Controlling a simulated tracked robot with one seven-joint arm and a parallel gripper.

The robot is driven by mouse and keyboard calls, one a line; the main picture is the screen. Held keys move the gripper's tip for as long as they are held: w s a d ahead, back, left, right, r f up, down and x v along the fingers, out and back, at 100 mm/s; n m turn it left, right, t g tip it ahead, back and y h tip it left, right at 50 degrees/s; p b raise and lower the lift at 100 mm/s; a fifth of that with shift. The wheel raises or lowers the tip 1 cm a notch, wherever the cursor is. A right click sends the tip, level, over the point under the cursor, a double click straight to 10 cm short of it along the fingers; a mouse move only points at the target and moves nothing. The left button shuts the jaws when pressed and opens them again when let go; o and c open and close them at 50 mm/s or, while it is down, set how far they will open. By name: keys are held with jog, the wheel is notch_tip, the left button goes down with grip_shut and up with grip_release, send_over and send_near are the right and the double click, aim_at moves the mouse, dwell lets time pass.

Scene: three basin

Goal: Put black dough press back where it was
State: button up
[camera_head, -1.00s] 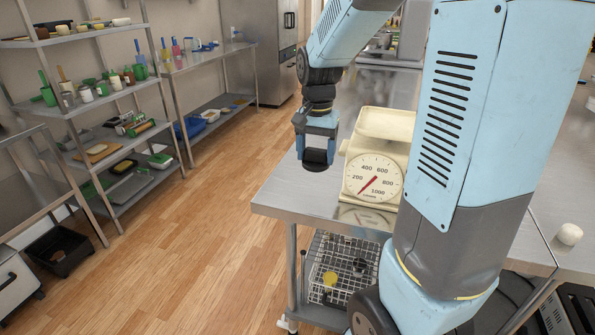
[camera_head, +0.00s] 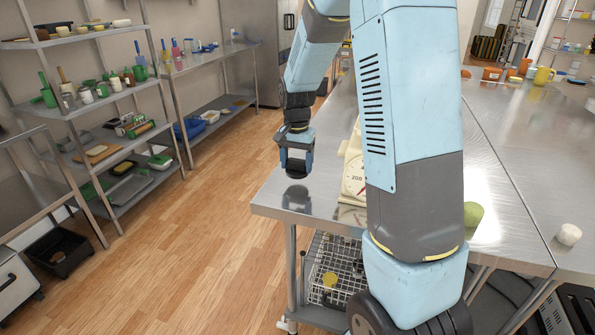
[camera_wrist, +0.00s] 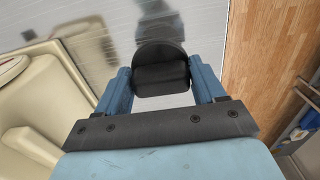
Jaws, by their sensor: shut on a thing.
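My gripper (camera_head: 296,162) is shut on the black dough press (camera_wrist: 160,68), a dark piece with a rounded top that sits between the two blue fingers in the wrist view. In the head view the press (camera_head: 296,172) shows low between the fingers. It is above the left part of the steel table (camera_head: 335,212), and a dark reflection lies on the tabletop below it. A small gap seems to separate press and table, but I cannot tell how large.
A cream weighing scale (camera_head: 352,175) stands right of my gripper, partly hidden by my arm. A green round object (camera_head: 473,214) and a white lump (camera_head: 568,234) lie farther right. Wooden floor (camera_head: 200,240) opens beyond the table's left edge. Loaded shelves (camera_head: 105,140) stand at left.

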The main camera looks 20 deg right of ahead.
aim_at(297, 170)
jog(key=shift+f, duration=1.55)
jog(key=shift+f, duration=0.1)
jog(key=o, duration=1.1)
